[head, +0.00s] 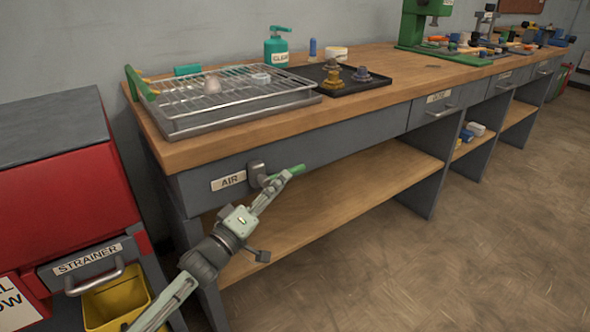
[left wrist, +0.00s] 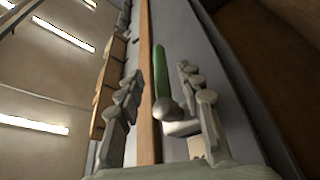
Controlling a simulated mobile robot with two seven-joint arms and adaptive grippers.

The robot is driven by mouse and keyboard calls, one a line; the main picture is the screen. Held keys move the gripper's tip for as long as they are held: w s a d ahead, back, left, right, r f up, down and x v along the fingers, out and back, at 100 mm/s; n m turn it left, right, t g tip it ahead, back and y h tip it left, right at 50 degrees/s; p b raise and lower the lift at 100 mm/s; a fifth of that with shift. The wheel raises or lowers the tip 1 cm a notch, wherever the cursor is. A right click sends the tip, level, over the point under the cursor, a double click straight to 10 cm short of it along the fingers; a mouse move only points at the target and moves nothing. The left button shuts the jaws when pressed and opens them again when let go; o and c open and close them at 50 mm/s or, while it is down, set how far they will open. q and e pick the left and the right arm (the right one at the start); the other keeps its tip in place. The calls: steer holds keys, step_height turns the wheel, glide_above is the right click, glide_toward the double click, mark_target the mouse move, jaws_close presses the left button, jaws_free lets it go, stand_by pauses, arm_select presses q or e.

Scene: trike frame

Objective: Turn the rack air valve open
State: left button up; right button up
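The rack air valve shows in the head view on the front of the bench, just right of the AIR label (head: 228,181). It has a grey body (head: 257,174) and a green lever handle (head: 290,171) that points right, roughly along the bench front. My left gripper (head: 279,180) reaches up to the handle from below, and its fingers partly cover the valve. In the left wrist view the green handle (left wrist: 162,82) lies between my spread left fingers (left wrist: 160,95), with gaps on both sides. My right gripper is not in view.
The wooden bench top (head: 385,92) overhangs just above the valve. A wire rack (head: 235,88) on a tray and a black tray (head: 345,85) stand on it. A red cabinet (head: 75,195) with a STRAINER drawer (head: 88,262) and a yellow bin (head: 117,303) are at left. Open floor lies at right.

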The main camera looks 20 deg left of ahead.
mark_target(291, 172)
arm_select(q)
steer(key=x, duration=0.5)
steer(key=shift+w, duration=0.2)
jaws_close()
